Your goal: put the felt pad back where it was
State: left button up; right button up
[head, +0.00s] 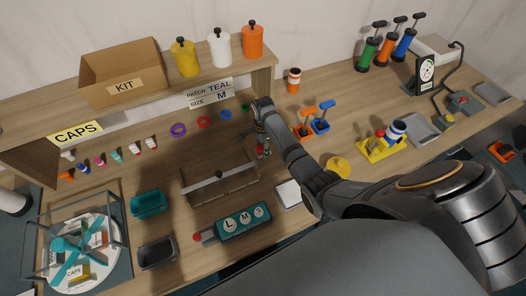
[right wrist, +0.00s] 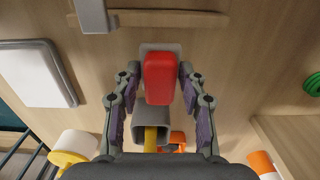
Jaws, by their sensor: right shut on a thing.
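My right gripper (head: 262,138) is over the table, right of the wooden frame (head: 225,192). In the right wrist view my gripper (right wrist: 160,88) has its fingers on both sides of a red block (right wrist: 160,75). A light grey square edge (right wrist: 160,47) shows just beyond the block. This may be the felt pad, but I cannot be sure. In the head view the arm mostly hides the held thing. Whether it touches the table is unclear. A flat white pad (head: 288,193) lies right of the frame and also shows in the right wrist view (right wrist: 38,75). My left gripper is out of view.
Coloured rings (head: 203,121) lie behind the frame. Orange and blue pumps (head: 322,122) and a yellow lid (head: 338,164) are to the right. A teal L/M block (head: 243,222) stands in front. The shelf (head: 150,97) with a KIT box (head: 120,78) runs along the back.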

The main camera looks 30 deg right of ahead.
notch_tip(320, 180, down, 3)
jog(key=shift+s+r, duration=0.1)
jog(key=shift+r, duration=0.1)
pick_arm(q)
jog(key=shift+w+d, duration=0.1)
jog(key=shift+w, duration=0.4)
pick_arm(e)
jog(key=shift+f, duration=0.2)
jog(key=o, duration=1.1)
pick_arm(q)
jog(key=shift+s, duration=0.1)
pick_arm(e)
jog(key=shift+r, duration=0.35)
notch_tip(320, 180, up, 12)
jog(key=shift+f+b, duration=0.2)
jog(key=shift+b, duration=0.4)
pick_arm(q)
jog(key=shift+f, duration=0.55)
